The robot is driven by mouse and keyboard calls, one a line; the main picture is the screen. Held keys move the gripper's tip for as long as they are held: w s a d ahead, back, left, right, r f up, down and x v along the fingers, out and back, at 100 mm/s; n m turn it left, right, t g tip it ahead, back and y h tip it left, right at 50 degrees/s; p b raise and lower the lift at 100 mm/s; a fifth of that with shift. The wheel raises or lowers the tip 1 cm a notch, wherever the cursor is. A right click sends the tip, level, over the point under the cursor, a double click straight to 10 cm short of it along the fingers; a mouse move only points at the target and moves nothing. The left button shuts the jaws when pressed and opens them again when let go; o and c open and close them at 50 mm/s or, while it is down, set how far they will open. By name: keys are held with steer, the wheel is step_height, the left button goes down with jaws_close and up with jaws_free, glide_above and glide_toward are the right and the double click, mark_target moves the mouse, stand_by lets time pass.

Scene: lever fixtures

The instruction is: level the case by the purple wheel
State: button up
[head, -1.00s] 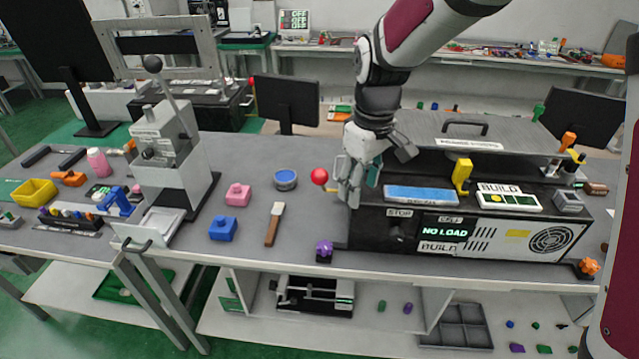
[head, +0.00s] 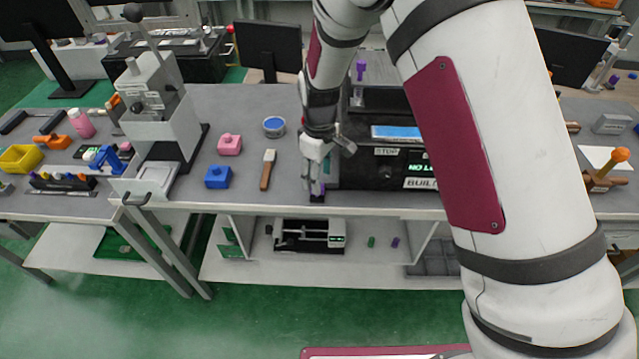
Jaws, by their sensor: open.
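The case (head: 352,172) is a long black box with a blue panel on top, a STOP label and a partly visible display on its front. It stands on the grey bench, and my arm hides its right part. I cannot tell its tilt. The purple wheel (head: 319,188) is low at the case's front left corner, near the bench's front edge, and is mostly hidden by my fingers. My gripper (head: 315,186) points down at the wheel, open, with its fingers close about it. I cannot tell whether they touch it.
A brush with a wooden handle (head: 267,170), a blue block (head: 217,178), a pink block (head: 229,145) and a blue round tin (head: 274,126) lie left of my gripper. A lever press (head: 160,110) stands further left. A shelf (head: 375,268) runs below the bench.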

steer(key=shift+f, duration=1.95)
steer(key=shift+c, duration=0.6)
steer(key=c, duration=1)
